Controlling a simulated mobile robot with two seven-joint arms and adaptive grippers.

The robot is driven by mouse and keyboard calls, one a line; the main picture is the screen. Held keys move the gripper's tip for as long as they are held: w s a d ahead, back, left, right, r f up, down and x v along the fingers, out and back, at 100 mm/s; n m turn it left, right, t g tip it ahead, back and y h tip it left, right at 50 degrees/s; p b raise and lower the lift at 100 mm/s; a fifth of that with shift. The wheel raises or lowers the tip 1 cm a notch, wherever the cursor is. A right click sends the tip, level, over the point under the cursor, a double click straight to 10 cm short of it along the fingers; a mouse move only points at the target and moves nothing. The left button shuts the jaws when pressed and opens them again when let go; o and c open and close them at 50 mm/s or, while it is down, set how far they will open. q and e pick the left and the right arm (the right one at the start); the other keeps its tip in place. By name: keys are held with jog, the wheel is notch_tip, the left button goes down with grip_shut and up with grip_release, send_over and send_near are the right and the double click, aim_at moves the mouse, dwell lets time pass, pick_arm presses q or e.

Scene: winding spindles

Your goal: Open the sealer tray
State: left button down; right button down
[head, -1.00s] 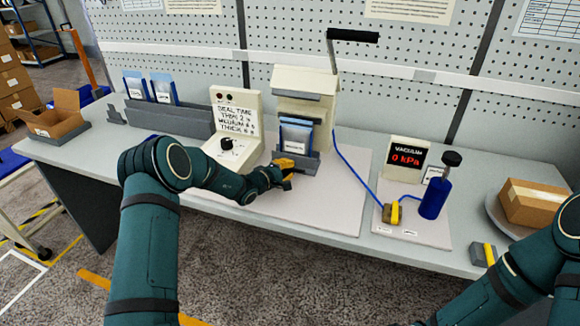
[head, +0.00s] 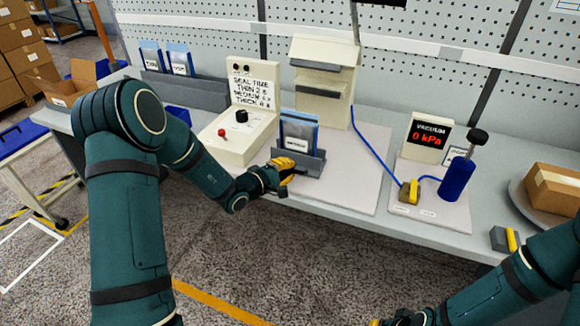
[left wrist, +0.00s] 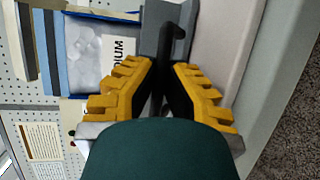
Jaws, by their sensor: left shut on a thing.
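The sealer (head: 325,85) is a cream machine with a tall lever, standing at the back of the bench. Its grey tray (head: 312,163) sits pulled out in front of it, near the bench's front edge. A blue and white pouch (head: 299,131) stands upright in the tray. My left gripper (head: 287,172) is shut on the tray's dark handle, which shows between the yellow fingers in the left wrist view (left wrist: 175,65). The pouch label there reads partly "DIUM". My right gripper (head: 376,322) is barely in view at the bottom edge; its fingers are mostly cut off.
A seal-time control box (head: 238,120) with knob and red button stands left of the tray. A vacuum gauge (head: 427,138) reading 0 kPa and a blue pump (head: 456,180) stand right. A blue hose (head: 375,155) crosses the bench. A cardboard box (head: 553,192) lies far right.

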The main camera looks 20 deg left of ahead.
pick_arm(q)
jog(key=shift+s, duration=0.15)
jog(key=c, duration=1.3)
grip_release()
jog(key=shift+d, duration=0.1)
jog(key=v, duration=1.2)
